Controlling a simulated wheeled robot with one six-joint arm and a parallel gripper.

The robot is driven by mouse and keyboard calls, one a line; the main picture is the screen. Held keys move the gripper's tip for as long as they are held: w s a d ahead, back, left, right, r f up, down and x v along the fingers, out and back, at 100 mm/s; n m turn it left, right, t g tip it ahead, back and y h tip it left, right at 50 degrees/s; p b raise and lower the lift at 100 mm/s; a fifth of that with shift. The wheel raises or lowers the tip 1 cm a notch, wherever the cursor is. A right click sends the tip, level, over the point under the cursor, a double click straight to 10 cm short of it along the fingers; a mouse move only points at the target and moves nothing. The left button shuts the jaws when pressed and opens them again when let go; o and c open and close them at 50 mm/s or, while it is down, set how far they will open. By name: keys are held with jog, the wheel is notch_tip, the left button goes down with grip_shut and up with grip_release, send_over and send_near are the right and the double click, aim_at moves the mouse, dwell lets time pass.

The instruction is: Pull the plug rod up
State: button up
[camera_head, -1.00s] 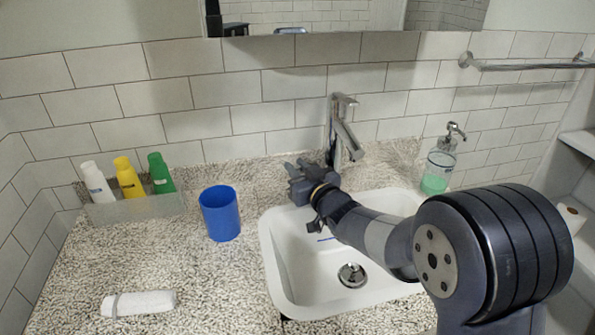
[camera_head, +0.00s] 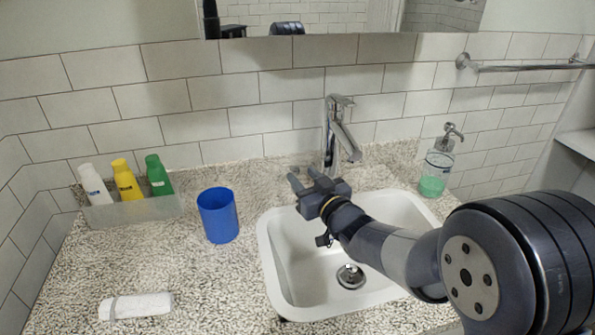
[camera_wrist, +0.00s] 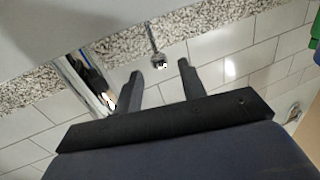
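The plug rod (camera_wrist: 153,42) shows in the wrist view as a thin metal rod with a small round knob at its end, against the speckled counter. It appears between and beyond my fingertips, apart from them. I cannot make it out clearly in the head view. My gripper (camera_head: 303,175) is at the back rim of the sink, left of the faucet (camera_head: 335,140). In the wrist view my gripper (camera_wrist: 161,76) has its two fingers spread and nothing between them. The faucet also shows at the left of the wrist view (camera_wrist: 82,82).
The white sink (camera_head: 285,270) with its metal drain plug (camera_head: 351,276) lies below my arm. A blue cup (camera_head: 218,215) stands left of the sink. A soap dispenser (camera_head: 437,170) stands right. Bottles in a tray (camera_head: 140,210) and a rolled white towel (camera_head: 137,306) are further left.

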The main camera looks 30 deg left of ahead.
aim_at(298, 171)
jog(key=v, duration=0.6)
jog(key=shift+d, duration=0.1)
jog(key=x, duration=1)
jog(key=shift+a, duration=0.2)
jog(key=shift+w+a+f+b, duration=0.15)
jog(key=shift+f+b, duration=0.2)
jog(key=shift+f, duration=1)
